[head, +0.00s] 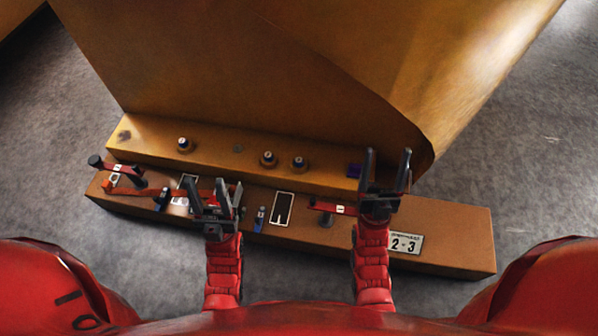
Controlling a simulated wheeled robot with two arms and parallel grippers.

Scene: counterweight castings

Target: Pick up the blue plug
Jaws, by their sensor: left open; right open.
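A small dark blue, square-looking piece (354,170) sits on the upper step of the orange-brown panel, just left of my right gripper; it may be the blue plug. Two small blue upright pieces stand on the lower step, one (260,218) right of my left gripper and one (161,199) left of it. I cannot tell for certain which is the plug. My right gripper (388,160) is open and empty, its fingers pointing up the picture. My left gripper (215,190) is open over the lower step and hides part of it.
Several round knobs (268,159) line the upper step. A label plate (405,244) reads 2-3. A large orange-brown casting (240,70) rises behind. Grey floor surrounds it.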

